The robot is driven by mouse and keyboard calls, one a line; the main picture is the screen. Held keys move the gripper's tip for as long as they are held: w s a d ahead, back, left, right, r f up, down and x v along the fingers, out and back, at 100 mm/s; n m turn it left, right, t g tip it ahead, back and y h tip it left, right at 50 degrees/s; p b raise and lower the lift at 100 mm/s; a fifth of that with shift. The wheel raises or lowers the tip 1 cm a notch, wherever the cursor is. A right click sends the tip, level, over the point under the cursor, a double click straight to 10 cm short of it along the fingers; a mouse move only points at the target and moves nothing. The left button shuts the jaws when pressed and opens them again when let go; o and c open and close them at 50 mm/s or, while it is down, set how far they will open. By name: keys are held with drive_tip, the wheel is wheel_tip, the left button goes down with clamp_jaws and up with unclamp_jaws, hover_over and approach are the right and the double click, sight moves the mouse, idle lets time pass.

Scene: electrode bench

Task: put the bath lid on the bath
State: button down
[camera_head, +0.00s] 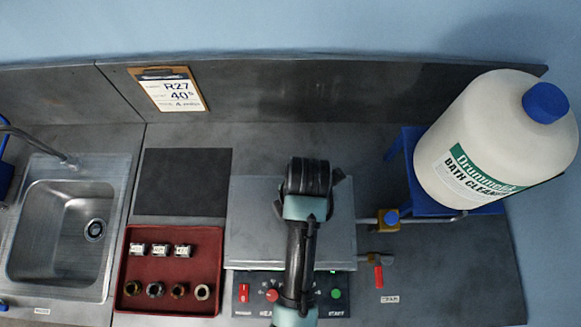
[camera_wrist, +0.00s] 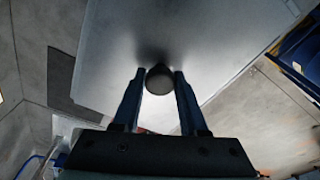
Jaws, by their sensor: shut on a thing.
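The bath lid (camera_head: 252,220) is a flat grey metal plate. It lies over the place of the bath, behind the control panel, and hides the bath's inside. In the wrist view the lid (camera_wrist: 215,40) fills the upper middle, with a dark round knob (camera_wrist: 159,80) on it. My gripper (camera_wrist: 158,75) is shut on this knob, a finger on each side. In the head view my arm hides the knob and fingertips. A green glow shows along the lid's front edge. I cannot tell whether the lid rests on the bath or hangs just above it.
A control panel (camera_head: 257,306) is in front. A dark mat (camera_head: 182,182) and a red tray (camera_head: 175,268) with small parts lie left, beside a sink (camera_head: 60,230). A large cleaner bottle (camera_head: 490,140) on a blue stand (camera_head: 404,170) and two taps are right.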

drive_tip(key=shift+f+b, duration=0.35)
drive_tip(key=shift+f, duration=0.25)
idle(0.4)
unclamp_jaws()
idle(0.4)
drive_tip(key=shift+r, duration=0.1)
drive_tip(key=shift+r+p, duration=0.55)
drive_tip(key=shift+r, duration=2.85)
